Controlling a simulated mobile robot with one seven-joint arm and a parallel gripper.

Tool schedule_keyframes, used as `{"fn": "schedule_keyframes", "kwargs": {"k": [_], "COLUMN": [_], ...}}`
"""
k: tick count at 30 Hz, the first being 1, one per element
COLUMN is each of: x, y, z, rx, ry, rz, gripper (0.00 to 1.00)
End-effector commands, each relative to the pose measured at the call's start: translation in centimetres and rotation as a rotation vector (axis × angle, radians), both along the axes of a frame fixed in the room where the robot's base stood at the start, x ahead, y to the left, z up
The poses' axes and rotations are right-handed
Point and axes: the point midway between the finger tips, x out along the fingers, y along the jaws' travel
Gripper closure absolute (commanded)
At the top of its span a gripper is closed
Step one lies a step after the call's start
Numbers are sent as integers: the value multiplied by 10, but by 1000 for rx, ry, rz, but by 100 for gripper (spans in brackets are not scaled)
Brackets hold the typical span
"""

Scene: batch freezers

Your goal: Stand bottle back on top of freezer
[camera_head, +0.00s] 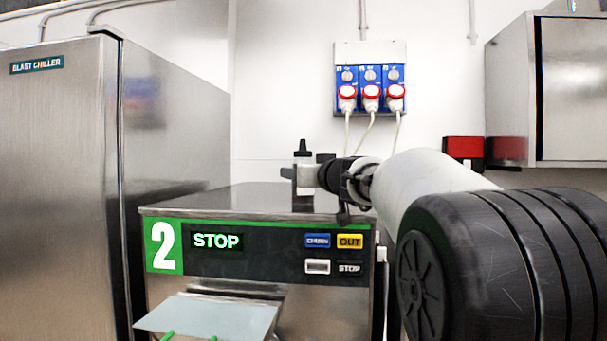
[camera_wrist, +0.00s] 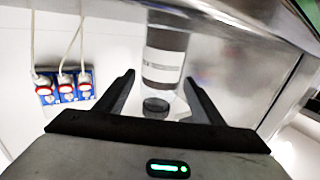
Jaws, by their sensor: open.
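In the wrist view, which is turned over, the bottle (camera_wrist: 165,42) shows between the two open fingers of my gripper (camera_wrist: 160,77), cap toward the palm side of the picture. A gap shows beside the cap on both sides.
A tall blast chiller (camera_head: 60,170) stands at the left. Blue sockets with red plugs (camera_head: 370,90) hang on the back wall. A steel cabinet (camera_head: 570,90) and a red box (camera_head: 463,148) are at the right. The freezer top left of the bottle is clear.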

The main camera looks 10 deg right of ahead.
Motion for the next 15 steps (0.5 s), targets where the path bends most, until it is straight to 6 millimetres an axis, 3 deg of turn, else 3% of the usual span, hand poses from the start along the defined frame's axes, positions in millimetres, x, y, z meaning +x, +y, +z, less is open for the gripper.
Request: {"fn": "schedule_keyframes", "kwargs": {"k": [9,15], "x": [-66,-99], "y": [-15,-22], "z": [-3,-2], "rx": [0,0], "ry": [-4,-3], "rz": [-1,-2], "gripper": [38,38]}}
